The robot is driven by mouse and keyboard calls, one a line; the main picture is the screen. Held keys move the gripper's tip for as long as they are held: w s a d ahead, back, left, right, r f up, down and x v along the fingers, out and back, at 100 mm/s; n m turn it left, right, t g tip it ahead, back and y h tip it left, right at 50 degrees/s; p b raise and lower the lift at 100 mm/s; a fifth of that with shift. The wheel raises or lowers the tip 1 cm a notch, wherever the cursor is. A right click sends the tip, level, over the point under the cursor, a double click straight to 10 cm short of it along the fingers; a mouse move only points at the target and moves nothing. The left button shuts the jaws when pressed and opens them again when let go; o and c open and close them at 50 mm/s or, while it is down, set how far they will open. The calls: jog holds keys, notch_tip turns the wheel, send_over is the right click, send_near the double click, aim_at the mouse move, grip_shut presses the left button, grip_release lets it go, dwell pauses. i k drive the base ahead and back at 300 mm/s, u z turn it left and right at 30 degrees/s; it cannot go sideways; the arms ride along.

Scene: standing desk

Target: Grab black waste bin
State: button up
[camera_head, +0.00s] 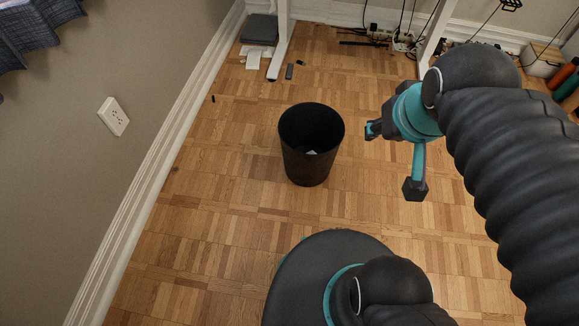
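The black waste bin (306,167) stands upright on the wooden floor, near the middle of the view. Its open top faces up, and something small and pale lies inside. My gripper (394,159) is to the right of the bin in the picture, apart from it. Its two dark-tipped fingers are spread wide with nothing between them. My arm hides part of the floor on the right.
A white desk leg (281,45) stands behind the bin, with papers (254,56) and small dark items nearby. Cables and a power strip (403,41) lie at the back. A wall runs along the left. The floor around the bin is clear.

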aim_at(303, 128)
jog(key=u, duration=0.35)
jog(key=k, duration=1.15)
jog(key=z, duration=0.65)
